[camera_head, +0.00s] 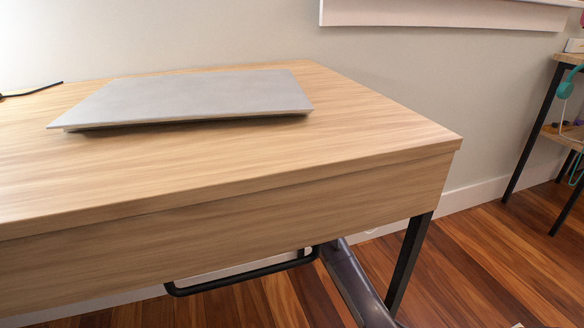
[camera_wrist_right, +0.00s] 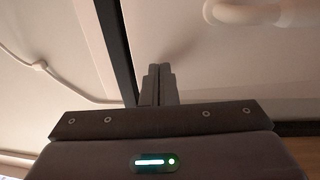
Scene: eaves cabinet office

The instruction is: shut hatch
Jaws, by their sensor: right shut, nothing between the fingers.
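A pale panel (camera_wrist_right: 225,65) fills the right side of the wrist view, with a thick rounded white handle (camera_wrist_right: 245,13) at its top. It may be the hatch; I cannot tell how far open it is. My right gripper (camera_wrist_right: 158,70) is shut and empty, its fingertips in front of the panel's left part. Whether they touch it is unclear. In the head view the gripper is hidden by the desk, and no hatch can be made out. My left gripper is in neither view.
A wooden desk (camera_head: 370,130) carries a flat grey slab (camera_head: 190,95). Below it are a black bar (camera_head: 245,272) and a black leg (camera_head: 408,265). A dark upright bar (camera_wrist_right: 115,50) stands left of my fingers. Clear floor (camera_head: 480,270) lies at right, before a shelf (camera_head: 565,135).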

